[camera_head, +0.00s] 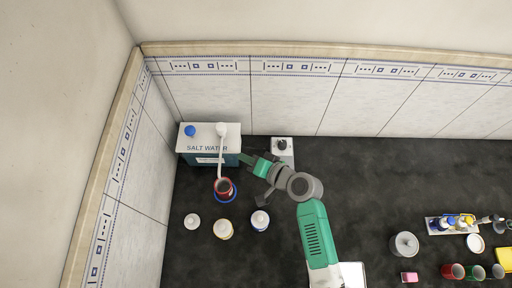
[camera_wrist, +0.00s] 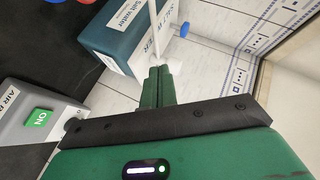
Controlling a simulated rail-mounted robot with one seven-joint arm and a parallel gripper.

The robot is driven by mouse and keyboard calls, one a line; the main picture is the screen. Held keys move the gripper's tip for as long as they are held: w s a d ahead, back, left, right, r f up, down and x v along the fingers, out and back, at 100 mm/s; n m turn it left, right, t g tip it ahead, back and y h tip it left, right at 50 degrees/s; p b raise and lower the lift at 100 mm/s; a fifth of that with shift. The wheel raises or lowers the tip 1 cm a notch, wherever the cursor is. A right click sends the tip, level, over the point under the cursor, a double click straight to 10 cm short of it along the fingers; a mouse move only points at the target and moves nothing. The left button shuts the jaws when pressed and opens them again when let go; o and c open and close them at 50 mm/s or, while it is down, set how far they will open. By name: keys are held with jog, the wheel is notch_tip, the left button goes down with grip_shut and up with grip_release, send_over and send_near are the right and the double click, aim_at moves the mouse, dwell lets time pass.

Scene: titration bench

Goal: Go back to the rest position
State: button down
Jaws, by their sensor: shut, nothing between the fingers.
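My gripper (camera_head: 244,159) is shut and empty, close to the right front of the salt water box in the head view. In the wrist view its green fingers (camera_wrist: 157,87) are pressed together, pointing at the box. The salt water box (camera_head: 208,137) has a white top, a blue knob (camera_head: 190,130) and a white tap or spout. It also shows in the wrist view (camera_wrist: 122,40). Whether the fingers touch the box or its spout, I cannot tell. A red cup (camera_head: 223,187) stands on a blue ring under the spout's end.
A grey device (camera_head: 282,150) stands behind my arm; the wrist view shows its green ON button (camera_wrist: 39,118). Several small capped bottles (camera_head: 223,229) stand in front of the box. A grey pot (camera_head: 403,245), a tray of bottles (camera_head: 452,225) and coloured cups (camera_head: 453,271) are at right.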

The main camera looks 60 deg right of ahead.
jog(key=s+a+r, duration=0.2)
jog(key=s, duration=0.4)
jog(key=shift+s+a+r, duration=0.15)
jog(key=shift+a+r, duration=0.15)
jog(key=shift+a, duration=0.05)
jog(key=w+a+r+n+t+p, duration=0.2)
jog(key=w+a+r+n, duration=0.3)
jog(key=r, duration=0.7)
jog(key=w+a+r+n+t+p, duration=0.1)
jog(key=w+a+r, duration=0.2)
jog(key=w+r, duration=0.7)
jog(key=w+a+r+n+t+p, duration=0.2)
jog(key=w+a+r+n, duration=0.15)
jog(key=r, duration=1.15)
jog(key=s+a+r+n+t+p, duration=0.1)
jog(key=a+r, duration=0.4)
jog(key=r, duration=0.5)
jog(key=s+a+r+n+t+y+p, duration=0.1)
jog(key=s+a+r, duration=0.4)
jog(key=r, duration=0.5)
jog(key=s+a+r+n+t+y+p, duration=0.1)
jog(key=s+a+r+n+t, duration=0.1)
jog(key=a+r, duration=0.4)
notch_tip(320, 180, up, 4)
jog(key=n+t, duration=0.1)
jog(key=t, duration=0.1)
jog(key=shift+s+a+t+p, duration=0.15)
jog(key=shift+s+t+p, duration=0.2)
jog(key=shift+s+t, duration=0.05)
